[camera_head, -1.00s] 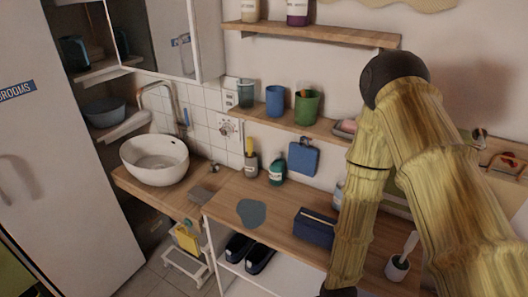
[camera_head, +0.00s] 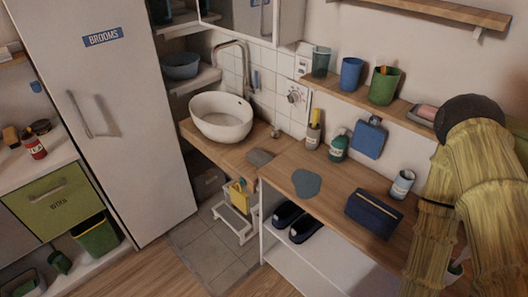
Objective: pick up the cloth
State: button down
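I cannot tell for sure which thing is the cloth. A flat blue-grey patch (camera_head: 306,183) with a rounded outline lies on the wooden counter (camera_head: 335,197); it could be a cloth or a spill. A small folded-looking grey piece (camera_head: 260,157) lies near the sink. A blue square piece (camera_head: 369,139) hangs on the wall under the shelf. A yellow piece (camera_head: 238,196) hangs at the small white stool below. My arm shows at the right, apart from these in the picture. My gripper is out of view.
A tall white cabinet (camera_head: 118,115) is at left.

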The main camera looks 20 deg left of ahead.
aim_at(256, 157)
jog(key=k, duration=0.5)
jog(key=u, duration=1.9)
jog(key=i, duration=1.6)
jog(key=z, duration=1.65)
